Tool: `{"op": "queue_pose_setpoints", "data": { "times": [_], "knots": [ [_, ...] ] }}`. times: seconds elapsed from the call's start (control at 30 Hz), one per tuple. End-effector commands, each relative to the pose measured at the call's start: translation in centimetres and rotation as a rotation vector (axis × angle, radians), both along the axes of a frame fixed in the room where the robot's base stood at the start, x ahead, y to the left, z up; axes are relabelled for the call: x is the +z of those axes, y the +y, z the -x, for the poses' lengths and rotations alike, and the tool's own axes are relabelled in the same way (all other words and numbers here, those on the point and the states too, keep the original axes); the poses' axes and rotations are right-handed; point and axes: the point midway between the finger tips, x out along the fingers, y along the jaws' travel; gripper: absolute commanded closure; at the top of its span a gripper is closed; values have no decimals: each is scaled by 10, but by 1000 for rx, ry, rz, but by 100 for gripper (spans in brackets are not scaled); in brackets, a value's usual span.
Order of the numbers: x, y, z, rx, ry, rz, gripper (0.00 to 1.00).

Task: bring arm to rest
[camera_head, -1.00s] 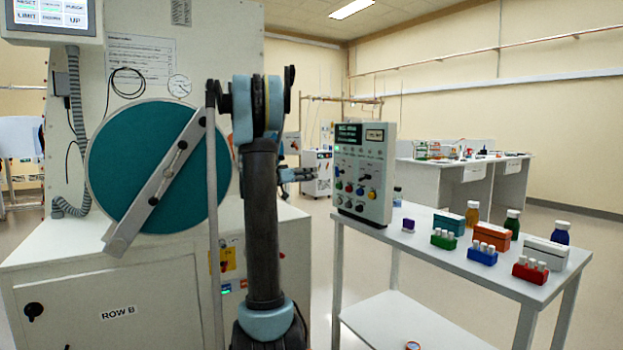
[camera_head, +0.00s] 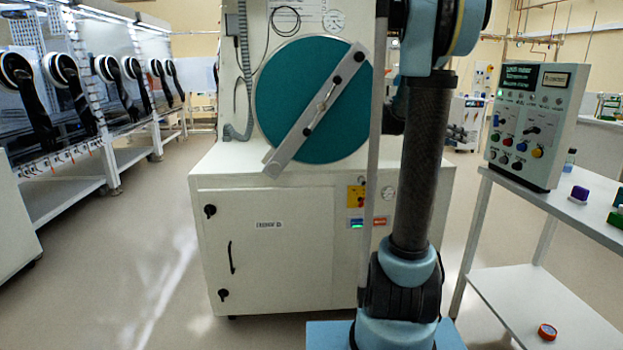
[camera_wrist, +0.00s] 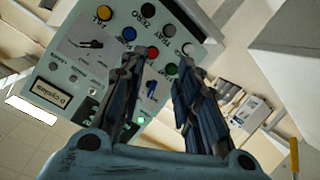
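My arm (camera_head: 415,165) stands raised in the head view, its dark column upright and its upper joint folded at the top of the picture. My gripper (camera_wrist: 158,68) shows in the wrist view with its two dark fingers apart and nothing between them. In the head view my gripper is not visible. Beyond the fingers, the wrist view shows a control box (camera_wrist: 125,75) with coloured buttons, tilted in the picture. It also stands in the head view (camera_head: 535,120), to the right of my arm.
A white cabinet (camera_head: 270,250) with a round teal door (camera_head: 285,95) and diagonal bar stands behind and left of my arm. Gloveboxes (camera_head: 75,90) line the left. Floor between is clear.

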Motion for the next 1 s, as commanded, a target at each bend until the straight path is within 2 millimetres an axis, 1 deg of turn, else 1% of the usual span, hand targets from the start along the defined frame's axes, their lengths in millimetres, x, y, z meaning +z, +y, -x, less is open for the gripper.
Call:
{"op": "queue_pose_setpoints", "data": {
  "times": [0.03, 0.27, 0.47, 0.77, 1.0],
  "knots": [
    [-6, 10, 14, 16, 24, -36, 70],
    [-43, 57, 69, 108, 143, -216, 70],
    [-80, 102, 117, 212, 244, -368, 70],
    [-139, 173, 188, 410, 380, -583, 70],
    [-187, 231, 243, 597, 471, -742, 70]
  ]
}}
